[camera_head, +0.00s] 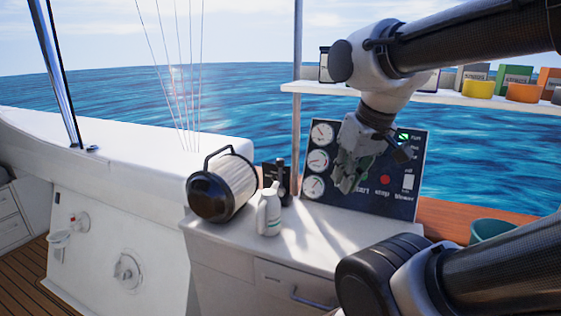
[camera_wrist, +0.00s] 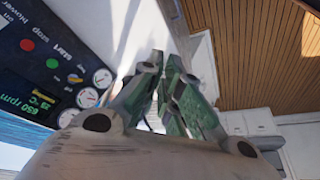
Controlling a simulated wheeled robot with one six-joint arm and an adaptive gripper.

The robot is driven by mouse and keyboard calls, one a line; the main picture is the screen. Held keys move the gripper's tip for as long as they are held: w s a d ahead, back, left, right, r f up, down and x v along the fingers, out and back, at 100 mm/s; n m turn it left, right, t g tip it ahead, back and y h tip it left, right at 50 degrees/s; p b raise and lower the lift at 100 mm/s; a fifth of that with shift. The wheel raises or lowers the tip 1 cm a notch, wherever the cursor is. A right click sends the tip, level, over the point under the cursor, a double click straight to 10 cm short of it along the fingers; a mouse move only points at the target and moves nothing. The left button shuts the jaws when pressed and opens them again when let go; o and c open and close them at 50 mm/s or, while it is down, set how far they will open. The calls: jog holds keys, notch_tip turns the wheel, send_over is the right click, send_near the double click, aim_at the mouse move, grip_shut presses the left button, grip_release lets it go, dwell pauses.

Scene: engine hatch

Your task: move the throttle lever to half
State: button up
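The throttle lever appears to be the dark upright handle (camera_head: 281,180) beside a small black plate, on the white counter behind the white bottle. Its lower part is partly hidden by the bottle, and its exact setting cannot be read. My gripper (camera_head: 347,178) is in front of the gauge panel, to the right of the lever and apart from it. In the wrist view the green-grey fingers of my gripper (camera_wrist: 166,58) come together at the tips, with nothing seen held between them. I cannot make out the lever in the wrist view.
The gauge panel (camera_head: 325,140) stands behind my gripper; its display (camera_wrist: 32,95) reads about 650 rpm. The counter (camera_head: 340,238) right of the bottle is clear. A shelf (camera_head: 440,96) with tubs is above.

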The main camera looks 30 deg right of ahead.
aim_at(279, 170)
jog(key=o, duration=0.3)
jog(key=shift+d+f, duration=0.1)
jog(key=shift+f, duration=0.25)
jog(key=shift+o, duration=0.7)
jog(key=w+f+g, duration=0.2)
jog(key=f, duration=0.1)
jog(key=w+f+g, duration=0.1)
jog(key=shift+w+d+f+m, duration=0.15)
jog(key=shift+w+d+m, duration=0.15)
jog(key=shift+w+d, duration=0.1)
jog(key=w+d+f, duration=0.2)
jog(key=w+f, duration=0.4)
jog(key=w, duration=0.4)
jog(key=w+d+f, duration=0.2)
jog(key=w+f, duration=0.5)
jog(key=w, duration=0.3)
jog(key=w+t, duration=0.1)
jog(key=w, duration=0.5)
jog(key=w+d+r+t, duration=0.1)
jog(key=w, duration=0.6)
jog(key=w+r+t, duration=0.1)
jog(key=w, duration=0.6)
jog(key=shift+w+d, duration=0.15)
jog(key=shift+d, duration=0.1)
jog(key=x, duration=0.3)
jog(key=shift+c, duration=0.3)
grip_shut()
